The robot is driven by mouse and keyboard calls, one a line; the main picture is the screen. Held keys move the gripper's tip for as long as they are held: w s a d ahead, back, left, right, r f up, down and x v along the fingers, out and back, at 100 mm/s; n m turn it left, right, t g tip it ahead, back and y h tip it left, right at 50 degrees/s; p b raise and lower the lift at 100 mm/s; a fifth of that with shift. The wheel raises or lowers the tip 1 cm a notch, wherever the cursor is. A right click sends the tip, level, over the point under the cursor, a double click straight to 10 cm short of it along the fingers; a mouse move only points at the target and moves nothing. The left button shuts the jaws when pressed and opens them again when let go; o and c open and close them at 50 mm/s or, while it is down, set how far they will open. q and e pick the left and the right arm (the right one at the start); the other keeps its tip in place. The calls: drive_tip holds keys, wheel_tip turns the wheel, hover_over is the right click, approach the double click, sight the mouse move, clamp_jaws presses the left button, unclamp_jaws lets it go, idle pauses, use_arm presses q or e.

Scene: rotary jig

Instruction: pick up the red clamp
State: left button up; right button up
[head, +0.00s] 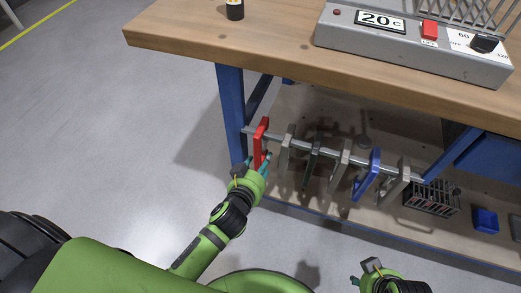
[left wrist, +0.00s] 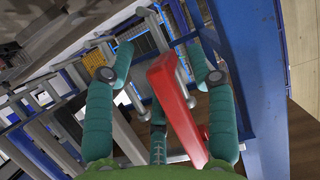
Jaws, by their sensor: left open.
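The red clamp (head: 260,143) hangs at the left end of a metal rail (head: 330,152) under the workbench, beside the blue leg. My left gripper (head: 257,166) is at the lower part of the clamp in the head view. In the left wrist view, the red clamp (left wrist: 178,100) lies between the open teal fingers of my left gripper (left wrist: 160,70), closer to the right finger. I cannot tell whether a finger touches it. My right gripper (head: 365,274) shows at the bottom of the head view, away from the rail; its jaws are not clear.
Several grey and dark clamps and a blue clamp (head: 366,175) hang along the same rail, to the right. A blue bench leg (head: 231,105) stands close on the left. A wire basket (head: 432,198) and a blue bin (head: 485,219) sit on the lower shelf. Floor left of the bench is clear.

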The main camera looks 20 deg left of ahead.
use_arm(q)
drive_tip(key=shift+w+f, duration=0.15)
drive_tip(key=shift+w, duration=0.1)
clamp_jaws()
drive_tip(key=shift+r, duration=0.25)
